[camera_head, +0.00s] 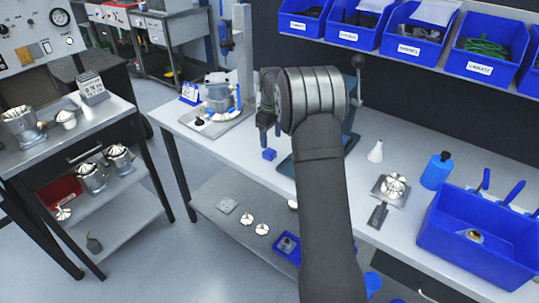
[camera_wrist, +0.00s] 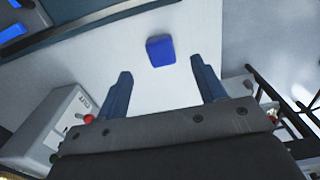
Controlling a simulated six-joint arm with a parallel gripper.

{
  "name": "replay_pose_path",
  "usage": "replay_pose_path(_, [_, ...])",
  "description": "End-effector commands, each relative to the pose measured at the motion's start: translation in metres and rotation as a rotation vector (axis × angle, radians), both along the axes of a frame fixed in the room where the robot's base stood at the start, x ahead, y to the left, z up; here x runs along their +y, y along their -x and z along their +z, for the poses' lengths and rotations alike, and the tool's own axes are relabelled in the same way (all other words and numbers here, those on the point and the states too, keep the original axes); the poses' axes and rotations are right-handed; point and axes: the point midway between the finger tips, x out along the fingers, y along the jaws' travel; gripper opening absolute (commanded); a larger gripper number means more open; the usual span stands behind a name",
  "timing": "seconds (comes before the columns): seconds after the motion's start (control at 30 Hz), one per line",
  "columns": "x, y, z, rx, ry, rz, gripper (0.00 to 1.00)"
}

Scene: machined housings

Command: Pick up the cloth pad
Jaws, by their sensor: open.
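A small blue block-like pad, which looks like the cloth pad (camera_head: 269,154), lies on the light workbench (camera_head: 335,212) near the bench's front edge. In the wrist view the pad (camera_wrist: 160,50) shows beyond the fingertips, roughly midway between them. My gripper (camera_head: 270,137) is open and empty, with its fingers pointing down just above and behind the pad in the head view. The two fingers are wide apart in the wrist view (camera_wrist: 160,70), and neither touches the pad. My arm hides part of the bench to the right of the pad.
A press (camera_head: 220,98) stands left of the pad. A dark machine base (camera_head: 287,167) sits close on its right, partly behind my arm. A white bottle (camera_head: 375,152), a blue bottle (camera_head: 437,170) and a blue crate (camera_head: 425,235) stand farther right. Bare bench surrounds the pad's front.

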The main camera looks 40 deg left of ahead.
Motion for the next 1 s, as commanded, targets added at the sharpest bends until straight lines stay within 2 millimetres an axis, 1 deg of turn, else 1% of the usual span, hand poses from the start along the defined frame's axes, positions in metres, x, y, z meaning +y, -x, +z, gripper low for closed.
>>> replay_pose_path(0.03, [0.0, 0.0, -0.008, 0.001, 0.001, 0.0, 0.64])
replay_pose_path(0.1, [0.0, 0.0, -0.015, 0.001, 0.001, 0.0, 0.64])
replay_pose_path(0.27, [0.001, 0.0, -0.022, 0.0, 0.0, -0.001, 0.64])
replay_pose_path(0.37, [0.002, 0.0, -0.029, 0.0, 0.0, 0.0, 0.64])
replay_pose_path(0.53, [0.007, 0.0, -0.055, 0.001, 0.001, 0.0, 0.64])
replay_pose_path(0.63, [0.007, 0.0, -0.068, 0.001, 0.0, 0.0, 0.64])
replay_pose_path(0.7, [0.007, 0.0, -0.072, 0.0, 0.0, 0.0, 0.64])
replay_pose_path(0.87, [0.007, 0.0, -0.072, 0.0, -0.001, -0.001, 0.64])
replay_pose_path(0.9, [0.007, 0.0, -0.072, -0.001, -0.001, -0.001, 0.62])
replay_pose_path(0.97, [0.007, 0.0, -0.072, -0.001, -0.001, -0.001, 0.5])
replay_pose_path(1.0, [0.007, 0.0, -0.071, -0.001, -0.001, -0.001, 0.42])
